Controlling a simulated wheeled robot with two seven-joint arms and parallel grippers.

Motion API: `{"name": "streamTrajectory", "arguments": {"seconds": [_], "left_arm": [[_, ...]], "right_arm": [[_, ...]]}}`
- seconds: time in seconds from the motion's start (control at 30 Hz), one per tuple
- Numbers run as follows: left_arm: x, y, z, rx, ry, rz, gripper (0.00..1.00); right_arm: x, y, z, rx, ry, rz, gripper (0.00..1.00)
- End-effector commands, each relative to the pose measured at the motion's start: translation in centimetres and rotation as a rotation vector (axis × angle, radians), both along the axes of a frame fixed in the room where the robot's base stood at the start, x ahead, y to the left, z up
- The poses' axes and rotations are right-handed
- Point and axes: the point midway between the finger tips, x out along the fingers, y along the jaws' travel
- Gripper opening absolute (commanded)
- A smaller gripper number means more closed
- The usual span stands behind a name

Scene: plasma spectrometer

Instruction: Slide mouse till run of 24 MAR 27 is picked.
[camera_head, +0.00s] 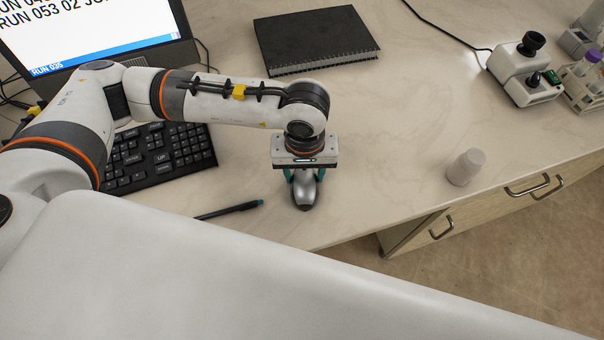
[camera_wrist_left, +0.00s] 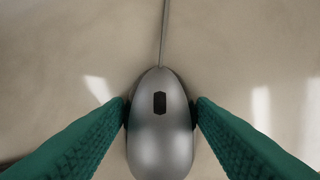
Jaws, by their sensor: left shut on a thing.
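The silver-grey mouse (camera_head: 304,190) lies on the pale bench near its front edge. My left gripper (camera_head: 304,174) is shut on it from above, one teal finger on each side. In the left wrist view the mouse (camera_wrist_left: 160,135) shows its dark wheel and its cable running away, with the fingers touching both flanks. The monitor (camera_head: 90,30) at the top left is partly cut off. Its white list shows parts of lines, one reading "RUN 053 02 JU…", and a blue bar reads "RUN 035". No line for 24 MAR 27 is visible. My right gripper is not in view.
A black keyboard (camera_head: 160,155) lies left of the mouse, partly behind my arm. A pen (camera_head: 230,210) lies close to the mouse's left. A black notebook (camera_head: 316,38) lies behind.

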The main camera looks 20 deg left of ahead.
Motion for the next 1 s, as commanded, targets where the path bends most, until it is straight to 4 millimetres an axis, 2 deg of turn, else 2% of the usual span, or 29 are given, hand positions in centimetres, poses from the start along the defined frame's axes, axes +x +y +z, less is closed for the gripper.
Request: {"name": "streamTrajectory", "arguments": {"seconds": [0.23,0.27,0.4,0.77,0.87,1.0], "left_arm": [[0.0,0.0,0.0,0.002,0.001,0.001,0.27],[0.0,0.0,0.0,0.002,0.001,0.001,0.55],[0.0,0.0,0.0,0.001,0.0,0.001,0.76],[0.1,0.0,0.5,0.0,-0.002,0.001,0.76],[0.2,0.0,1.8,-0.001,-0.004,0.0,0.76],[0.2,0.0,4.8,-0.002,-0.007,0.0,0.76]], "right_arm": [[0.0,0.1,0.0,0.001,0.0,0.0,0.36],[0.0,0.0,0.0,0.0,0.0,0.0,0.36],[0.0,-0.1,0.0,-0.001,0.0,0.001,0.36],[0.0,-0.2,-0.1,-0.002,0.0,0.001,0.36],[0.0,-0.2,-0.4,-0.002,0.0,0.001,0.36],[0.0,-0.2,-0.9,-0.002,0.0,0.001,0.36]]}}
